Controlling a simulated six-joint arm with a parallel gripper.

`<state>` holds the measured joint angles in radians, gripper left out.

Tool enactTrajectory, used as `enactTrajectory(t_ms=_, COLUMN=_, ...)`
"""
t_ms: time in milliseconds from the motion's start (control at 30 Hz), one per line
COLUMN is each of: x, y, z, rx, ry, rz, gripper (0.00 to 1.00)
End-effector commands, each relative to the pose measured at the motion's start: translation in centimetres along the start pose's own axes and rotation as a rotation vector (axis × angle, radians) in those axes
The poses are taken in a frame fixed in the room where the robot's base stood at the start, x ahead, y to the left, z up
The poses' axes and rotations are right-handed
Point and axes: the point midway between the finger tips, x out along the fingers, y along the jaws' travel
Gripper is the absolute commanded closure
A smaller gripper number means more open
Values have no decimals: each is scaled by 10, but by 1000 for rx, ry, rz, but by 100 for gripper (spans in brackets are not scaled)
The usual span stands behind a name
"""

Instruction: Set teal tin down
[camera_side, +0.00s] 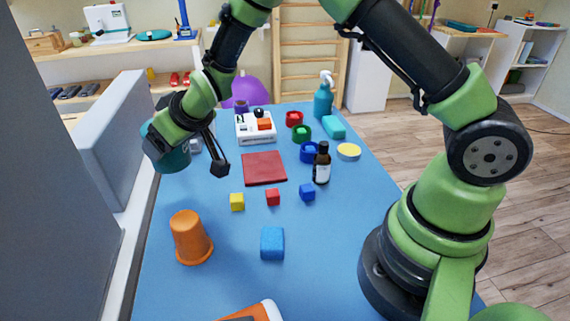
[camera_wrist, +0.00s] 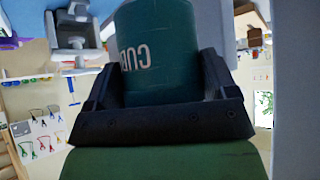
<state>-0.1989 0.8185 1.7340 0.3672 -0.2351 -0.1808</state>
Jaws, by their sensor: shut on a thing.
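The teal tin (camera_side: 174,159) is at the left edge of the blue table in the side view, held by my gripper (camera_side: 160,136). It looks raised and slightly tilted; the gap beneath it is hard to judge. In the wrist view the tin (camera_wrist: 155,45) fills the space between the two dark jaws of my gripper (camera_wrist: 157,78), with pale lettering on its side. My gripper is shut on it. The blue table (camera_side: 190,290) stretches below and to the right. Part of the tin is hidden by the gripper.
An orange cup (camera_side: 190,238) stands upside down at front left. A grey panel (camera_side: 118,145) stands close left of the tin.

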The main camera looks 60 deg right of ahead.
Motion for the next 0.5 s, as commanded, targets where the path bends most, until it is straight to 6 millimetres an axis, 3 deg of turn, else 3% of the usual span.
enactTrajectory(t_ms=267, x=-5, y=13, z=0, rx=58, ry=2, rz=58, gripper=81)
enactTrajectory(t_ms=500, x=-19, y=48, z=4, rx=226, ry=3, rz=228, gripper=81)
